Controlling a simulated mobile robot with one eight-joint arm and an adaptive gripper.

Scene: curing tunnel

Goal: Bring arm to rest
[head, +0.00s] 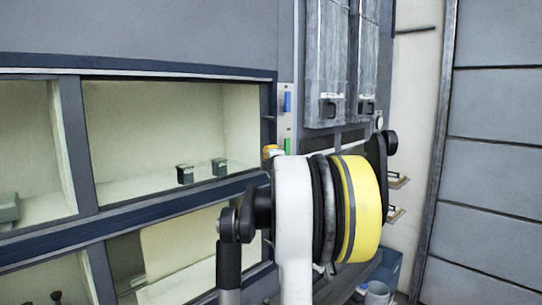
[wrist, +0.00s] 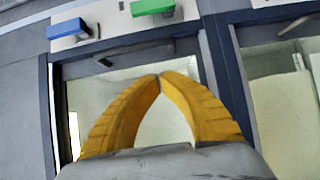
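In the wrist view, my gripper (wrist: 160,76) has two yellow ribbed fingers whose tips meet. The gap lower down between them shows only the pale panel behind, and nothing is held. In the head view, my arm (head: 293,220) stands raised at centre right, with a white link and a yellow-banded joint in front of the cabinet. My gripper is mostly or wholly hidden behind the arm there. A small yellow-orange patch shows beside the arm, but I cannot tell what it is.
A cabinet with open lit compartments (head: 150,193) fills the left, with two small dark boxes (head: 202,171) inside. A blue block (wrist: 67,28) and a green block (wrist: 152,7) sit on a pale strip near my gripper. A grey panelled door (head: 495,185) stands right.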

